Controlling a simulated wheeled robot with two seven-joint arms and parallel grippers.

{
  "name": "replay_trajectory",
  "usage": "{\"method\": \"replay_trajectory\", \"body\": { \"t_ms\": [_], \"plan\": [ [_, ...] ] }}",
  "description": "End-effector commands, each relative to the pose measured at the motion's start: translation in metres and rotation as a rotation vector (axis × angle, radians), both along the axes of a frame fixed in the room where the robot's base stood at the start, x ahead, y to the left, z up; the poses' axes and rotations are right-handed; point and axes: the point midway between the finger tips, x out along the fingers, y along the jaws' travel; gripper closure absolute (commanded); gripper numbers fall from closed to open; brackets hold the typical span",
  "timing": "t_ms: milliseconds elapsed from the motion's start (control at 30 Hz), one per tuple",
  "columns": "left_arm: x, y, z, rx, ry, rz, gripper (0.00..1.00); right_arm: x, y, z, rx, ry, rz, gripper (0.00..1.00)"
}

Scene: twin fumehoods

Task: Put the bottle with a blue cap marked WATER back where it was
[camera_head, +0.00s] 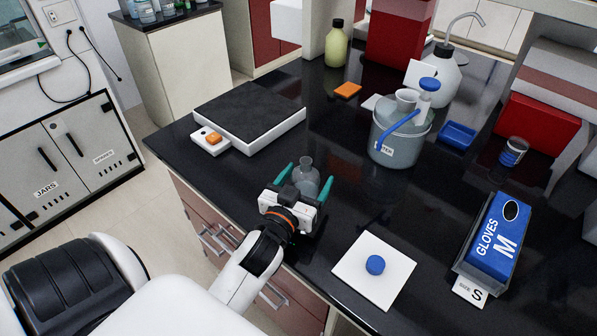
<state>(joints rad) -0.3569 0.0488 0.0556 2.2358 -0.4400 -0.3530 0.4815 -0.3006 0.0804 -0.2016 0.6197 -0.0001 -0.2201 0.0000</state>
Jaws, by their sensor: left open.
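My left gripper (309,173) is open, with its two teal fingers on either side of a small clear bottle (306,172) on the black bench. The bottle has a narrow neck and shows no cap; whether the fingers touch it I cannot tell. A round blue cap (375,265) sits on a white square mat (352,272) to the right of the gripper. A white bottle with a blue cap (429,92) shows at the grey tub (408,152). The tub's label is partly covered and ends in "TER". I cannot read WATER on any blue-capped bottle. My right gripper is not in view.
A black-topped white plate (250,112) lies at left. A glove box (493,238) stands at right. A wash bottle (447,80) and yellow-green bottle (335,48) stand behind. A blue tray (457,134) and small beaker (513,151) are right of the tub.

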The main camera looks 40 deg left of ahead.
Motion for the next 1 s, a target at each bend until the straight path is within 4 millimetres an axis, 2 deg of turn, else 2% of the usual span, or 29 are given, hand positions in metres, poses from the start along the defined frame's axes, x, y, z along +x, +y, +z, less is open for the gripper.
{"method": "replay_trajectory", "body": {
  "t_ms": [167, 400, 600, 800, 1000],
  "plan": [
    [-0.025, -0.005, -0.003, -0.001, 0.002, 0.000, 0.23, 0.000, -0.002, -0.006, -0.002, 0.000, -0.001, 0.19],
    [-0.076, -0.014, -0.004, -0.002, 0.005, 0.001, 0.23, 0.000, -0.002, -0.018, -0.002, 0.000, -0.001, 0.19],
    [-0.104, -0.019, -0.001, -0.003, 0.004, 0.001, 0.23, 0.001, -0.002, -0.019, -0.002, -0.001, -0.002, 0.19],
    [-0.116, -0.021, 0.000, 0.000, 0.001, 0.001, 0.23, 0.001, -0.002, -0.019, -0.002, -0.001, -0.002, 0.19],
    [-0.118, -0.022, 0.001, 0.000, -0.001, 0.000, 0.23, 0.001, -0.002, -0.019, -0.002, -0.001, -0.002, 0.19]
  ]
}}
